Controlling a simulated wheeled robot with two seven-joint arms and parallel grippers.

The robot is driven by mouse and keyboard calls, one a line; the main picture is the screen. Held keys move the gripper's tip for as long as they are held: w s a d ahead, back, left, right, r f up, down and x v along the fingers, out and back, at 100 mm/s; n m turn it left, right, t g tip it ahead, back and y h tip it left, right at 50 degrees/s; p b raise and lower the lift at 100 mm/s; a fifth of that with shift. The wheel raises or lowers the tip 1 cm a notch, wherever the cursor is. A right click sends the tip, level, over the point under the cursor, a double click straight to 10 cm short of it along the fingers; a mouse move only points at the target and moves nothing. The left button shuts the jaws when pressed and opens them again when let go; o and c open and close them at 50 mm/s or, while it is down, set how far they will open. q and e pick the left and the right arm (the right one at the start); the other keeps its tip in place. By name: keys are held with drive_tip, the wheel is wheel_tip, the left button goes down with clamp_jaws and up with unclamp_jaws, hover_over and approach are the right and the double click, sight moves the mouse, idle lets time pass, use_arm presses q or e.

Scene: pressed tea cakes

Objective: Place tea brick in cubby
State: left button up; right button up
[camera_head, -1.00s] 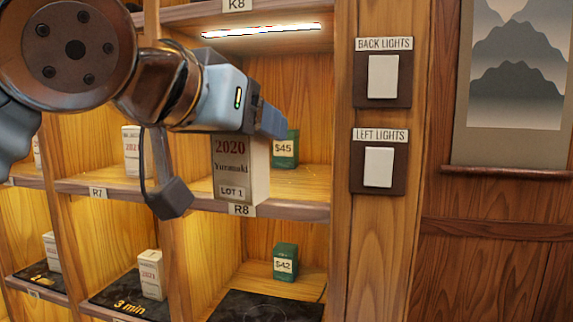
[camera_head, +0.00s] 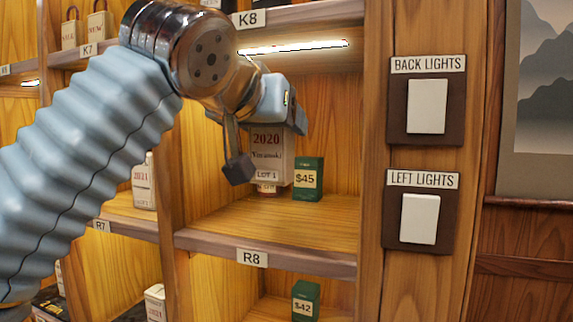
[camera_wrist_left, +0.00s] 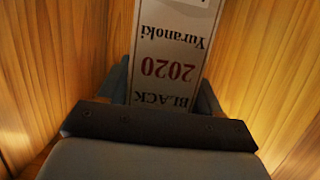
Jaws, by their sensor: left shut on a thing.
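The tea brick (camera_head: 267,158) is a pale box marked 2020 Yuranoki LOT 1, upright inside the cubby labelled R8 (camera_head: 205,236). My left gripper (camera_head: 270,124) is shut on its upper part from above. The brick's lower edge seems a little above the cubby floor, though contact is hard to judge. In the left wrist view the brick (camera_wrist_left: 170,50) sits between the two fingers, with wooden walls on both sides. My right gripper is not in view.
A green box priced $45 (camera_head: 308,180) stands just right of the brick in the cubby. The front of the cubby floor is clear. Light switches (camera_head: 427,106) are on the right post.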

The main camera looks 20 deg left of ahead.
use_arm(q)
drive_tip(key=f, duration=0.2)
drive_tip(key=w+f+b, duration=0.1)
drive_tip(key=f, duration=0.1)
drive_tip(key=w+f+b, duration=0.1)
drive_tip(key=f, duration=0.1)
drive_tip(key=shift+a, duration=0.1)
drive_tip(key=shift+w+f, duration=0.1)
drive_tip(key=shift+f, duration=0.3)
drive_tip(key=shift+w+f, duration=0.1)
drive_tip(key=shift+w, duration=0.05)
drive_tip(key=shift+f+b, duration=0.2)
drive_tip(key=shift+b, duration=0.15)
drive_tip(key=o, duration=1.2)
drive_tip(key=shift+r, duration=0.1)
